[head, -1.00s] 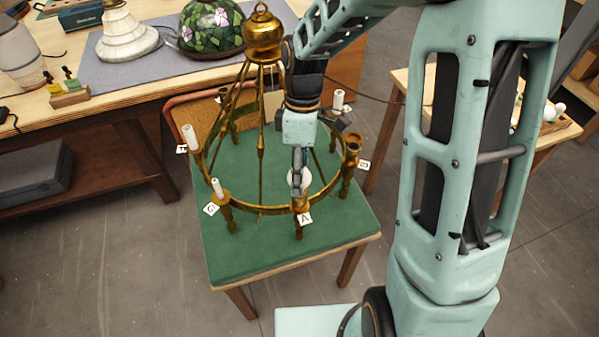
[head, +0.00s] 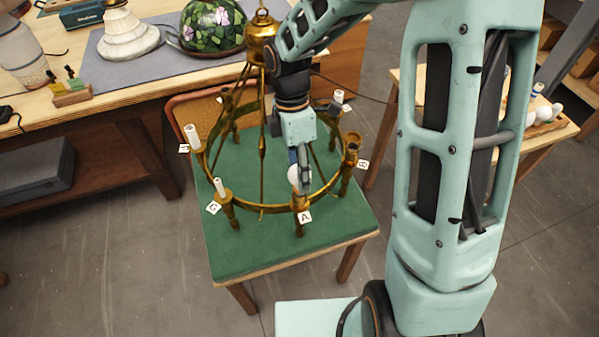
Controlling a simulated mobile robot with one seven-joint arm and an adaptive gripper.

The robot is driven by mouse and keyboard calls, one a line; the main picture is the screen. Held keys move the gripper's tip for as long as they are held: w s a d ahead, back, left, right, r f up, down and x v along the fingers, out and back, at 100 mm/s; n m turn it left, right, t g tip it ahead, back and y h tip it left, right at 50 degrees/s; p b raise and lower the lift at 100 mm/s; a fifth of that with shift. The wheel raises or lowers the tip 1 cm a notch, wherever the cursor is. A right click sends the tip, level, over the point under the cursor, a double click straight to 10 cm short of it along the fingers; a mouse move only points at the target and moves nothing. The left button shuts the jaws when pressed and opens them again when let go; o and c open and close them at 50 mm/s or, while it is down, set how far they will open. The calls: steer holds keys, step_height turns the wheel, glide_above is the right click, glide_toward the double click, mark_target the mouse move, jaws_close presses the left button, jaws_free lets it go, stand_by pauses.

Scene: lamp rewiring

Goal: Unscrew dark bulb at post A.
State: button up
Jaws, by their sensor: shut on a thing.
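The brass chandelier (head: 262,208) stands upright on a green-topped table. Post A (head: 300,202) is at its front, marked by a white tag with the letter A (head: 305,217). A pale round bulb (head: 293,174) sits at the top of post A. My gripper (head: 301,180) reaches down from above and is shut on this bulb. A finger covers the bulb's right side. The bulb's base and its thread in the socket are too small and too hidden to make out.
Post G (head: 227,205) with a white candle sleeve stands left of post A, and post B (head: 350,160) stands to its right. The green table top (head: 250,258) is clear in front. A workbench (head: 130,85) with lampshades lies behind on the left.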

steer(key=shift+s+v, duration=0.2)
steer(key=shift+v, duration=0.75)
steer(key=shift+s+v, duration=0.2)
steer(key=shift+v, duration=0.75)
steer(key=shift+d, duration=0.15)
